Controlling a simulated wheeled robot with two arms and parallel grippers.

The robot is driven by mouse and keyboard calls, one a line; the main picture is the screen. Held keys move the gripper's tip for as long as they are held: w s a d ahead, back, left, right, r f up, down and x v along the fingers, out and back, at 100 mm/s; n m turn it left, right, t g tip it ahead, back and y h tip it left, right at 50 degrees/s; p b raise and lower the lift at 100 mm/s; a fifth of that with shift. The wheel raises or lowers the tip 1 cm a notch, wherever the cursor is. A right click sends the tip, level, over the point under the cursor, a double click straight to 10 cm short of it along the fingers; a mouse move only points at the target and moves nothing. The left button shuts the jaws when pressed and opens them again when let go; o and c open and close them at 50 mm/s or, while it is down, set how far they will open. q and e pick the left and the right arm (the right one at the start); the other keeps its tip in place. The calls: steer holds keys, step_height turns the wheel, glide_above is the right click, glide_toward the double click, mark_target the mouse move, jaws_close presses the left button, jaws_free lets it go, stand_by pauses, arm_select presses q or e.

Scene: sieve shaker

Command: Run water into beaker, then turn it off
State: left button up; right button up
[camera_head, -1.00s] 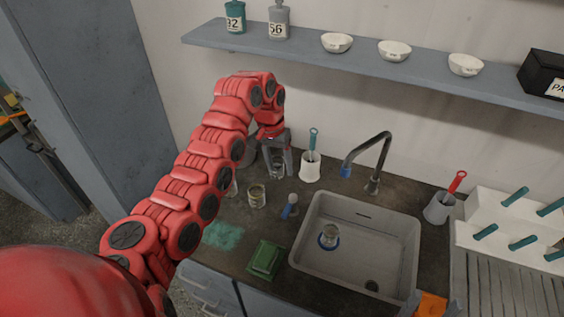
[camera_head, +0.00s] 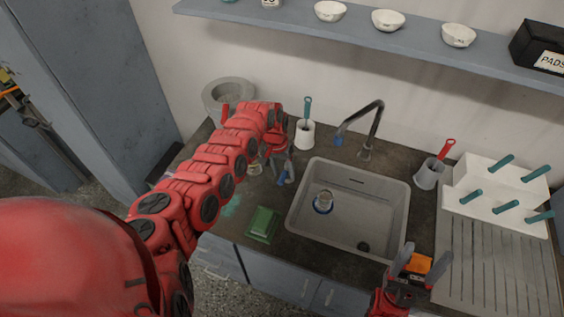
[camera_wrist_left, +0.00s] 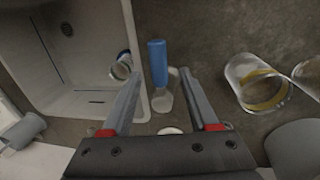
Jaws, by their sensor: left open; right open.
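A clear beaker (camera_head: 323,202) with a blue band stands in the left part of the grey sink (camera_head: 378,212); it also shows in the left wrist view (camera_wrist_left: 122,66). The dark tap (camera_head: 368,140) arches over the sink's back edge, and no water stream is visible. My right gripper (camera_head: 415,263) is open and empty over the sink's front right corner.
Glass jars (camera_wrist_left: 258,85) stand close to my left gripper. A white brush holder (camera_head: 305,134) and a grey cup (camera_head: 428,174) flank the tap. An orange item (camera_head: 418,262) is behind my right gripper.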

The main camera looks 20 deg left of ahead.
arm_select(q)
steer(key=shift+f, duration=0.1)
jaws_close()
stand_by(0.3)
stand_by(0.4)
